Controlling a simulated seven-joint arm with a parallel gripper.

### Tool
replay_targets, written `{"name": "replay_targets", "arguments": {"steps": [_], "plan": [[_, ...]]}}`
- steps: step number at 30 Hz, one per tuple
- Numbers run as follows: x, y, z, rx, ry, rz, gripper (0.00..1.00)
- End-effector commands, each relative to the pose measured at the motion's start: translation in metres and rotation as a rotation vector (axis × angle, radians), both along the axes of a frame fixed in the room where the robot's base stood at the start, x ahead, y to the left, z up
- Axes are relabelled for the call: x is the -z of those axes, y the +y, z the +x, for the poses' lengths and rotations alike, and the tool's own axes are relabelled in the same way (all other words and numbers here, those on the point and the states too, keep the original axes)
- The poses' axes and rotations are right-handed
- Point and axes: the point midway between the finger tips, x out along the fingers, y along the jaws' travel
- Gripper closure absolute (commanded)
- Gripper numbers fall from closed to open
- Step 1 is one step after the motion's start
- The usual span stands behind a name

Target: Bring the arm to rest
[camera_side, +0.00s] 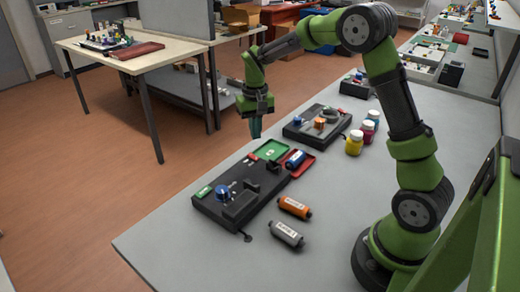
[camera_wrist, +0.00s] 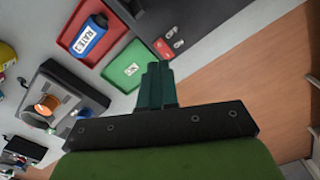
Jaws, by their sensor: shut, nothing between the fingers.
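My gripper (camera_side: 256,129) is shut and empty, pointing down above the far edge of the grey table, just beyond the green tray (camera_side: 271,150). In the wrist view its teal fingers (camera_wrist: 157,85) are together, with the green tray (camera_wrist: 128,68) close beside them. A blue cartridge (camera_side: 295,159) lies in the red tray (camera_side: 302,168); it also shows in the wrist view (camera_wrist: 90,36). An orange cartridge (camera_side: 294,208) and a grey cartridge (camera_side: 287,234) lie on the table in front of the black fixture (camera_side: 212,208), which holds a blue part.
A second black device (camera_side: 300,131) with an orange part stands right of my gripper. Several coloured bottles (camera_side: 354,143) stand near it. The grey tabletop (camera_side: 340,240) is clear at the front. A separate table (camera_side: 105,62) stands across the wooden floor.

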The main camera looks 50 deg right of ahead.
Motion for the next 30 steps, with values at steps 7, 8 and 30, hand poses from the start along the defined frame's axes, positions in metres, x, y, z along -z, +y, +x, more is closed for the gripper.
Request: {"name": "replay_targets", "arguments": {"steps": [7,8,30], "plan": [[0.007,0.002,-0.003,-0.001,0.0,0.006,1.0],[0.009,0.004,-0.007,0.0,0.002,0.012,1.0],[-0.109,0.113,-0.19,-0.124,-0.517,0.117,1.0]]}}
